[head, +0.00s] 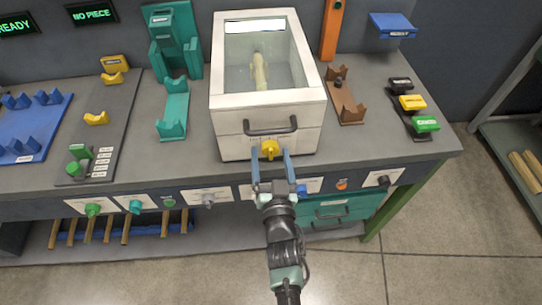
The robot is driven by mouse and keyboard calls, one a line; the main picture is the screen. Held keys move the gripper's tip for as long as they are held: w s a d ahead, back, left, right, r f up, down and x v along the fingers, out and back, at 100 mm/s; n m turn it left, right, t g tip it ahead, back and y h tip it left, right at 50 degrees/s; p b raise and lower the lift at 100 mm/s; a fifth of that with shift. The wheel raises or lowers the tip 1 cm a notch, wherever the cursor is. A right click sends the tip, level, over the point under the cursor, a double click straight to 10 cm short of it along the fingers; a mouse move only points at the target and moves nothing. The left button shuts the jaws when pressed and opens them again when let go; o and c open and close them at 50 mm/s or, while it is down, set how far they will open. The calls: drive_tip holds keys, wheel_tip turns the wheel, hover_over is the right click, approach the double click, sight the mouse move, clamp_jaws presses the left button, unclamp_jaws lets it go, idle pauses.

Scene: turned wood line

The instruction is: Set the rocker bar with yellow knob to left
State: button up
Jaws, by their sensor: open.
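A yellow knob (269,149) shows at the lower front of the white box, below its dark handle. The rocker bar that bears it is mostly hidden by my gripper, and I cannot tell which way it is tilted. My gripper (271,156) is open in front of the bench, with its two blue fingers on either side of the knob as seen from here. I cannot tell whether either finger touches it.
The white box (230,118) has a clear lid with a pale turned piece (259,72) inside. Knobs with labels, such as the green knob (93,209) and black knob (383,181), line the bench front. Yellow and green rockers (412,102) stand at right. Floor is clear at right.

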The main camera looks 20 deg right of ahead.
clamp_jaws()
idle(0.4)
drive_tip(key=shift+n, duration=0.4)
drive_tip(key=shift+n+b, duration=0.75)
drive_tip(key=shift+n, duration=1.35)
drive_tip(key=shift+d+n+b, duration=0.1)
drive_tip(key=shift+n+b, duration=0.3)
drive_tip(key=shift+n, duration=2.1)
unclamp_jaws()
